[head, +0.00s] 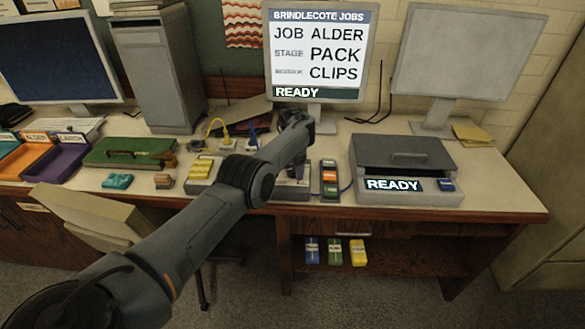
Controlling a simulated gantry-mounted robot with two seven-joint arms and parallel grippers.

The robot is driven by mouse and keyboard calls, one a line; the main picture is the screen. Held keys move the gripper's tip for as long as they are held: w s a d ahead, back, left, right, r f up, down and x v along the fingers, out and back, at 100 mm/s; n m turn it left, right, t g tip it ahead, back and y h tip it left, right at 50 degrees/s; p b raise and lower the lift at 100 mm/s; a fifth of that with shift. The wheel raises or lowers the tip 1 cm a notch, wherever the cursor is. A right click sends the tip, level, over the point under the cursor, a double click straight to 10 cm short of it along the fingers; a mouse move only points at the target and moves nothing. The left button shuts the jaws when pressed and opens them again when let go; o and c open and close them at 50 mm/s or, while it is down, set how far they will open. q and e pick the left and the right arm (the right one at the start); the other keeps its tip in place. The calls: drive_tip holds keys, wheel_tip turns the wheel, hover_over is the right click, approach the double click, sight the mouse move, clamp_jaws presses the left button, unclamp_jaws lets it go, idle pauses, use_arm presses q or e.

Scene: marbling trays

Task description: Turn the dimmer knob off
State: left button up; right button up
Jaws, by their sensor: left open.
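My left arm reaches in from the lower left to the middle of the desk. Its left gripper (297,172) points down over a small grey unit (290,194) near the desk's front edge. The gripper is open; the arm and wrist hide most of what lies under it. I cannot make out a dimmer knob; it may be the part hidden at the fingertips. I cannot tell whether the fingers touch anything. My right gripper is not in view.
Right of the gripper stands a strip with coloured buttons (329,180), then a grey lidded box (400,160) marked READY. A monitor (318,50) reads JOB ALDER, PACK, CLIPS.

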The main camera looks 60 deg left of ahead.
sight(292, 168)
use_arm(q)
wheel_tip(292, 168, up, 11)
drive_tip(key=p, duration=0.3)
drive_tip(key=shift+a, duration=0.15)
drive_tip(key=shift+f, duration=0.1)
idle(0.5)
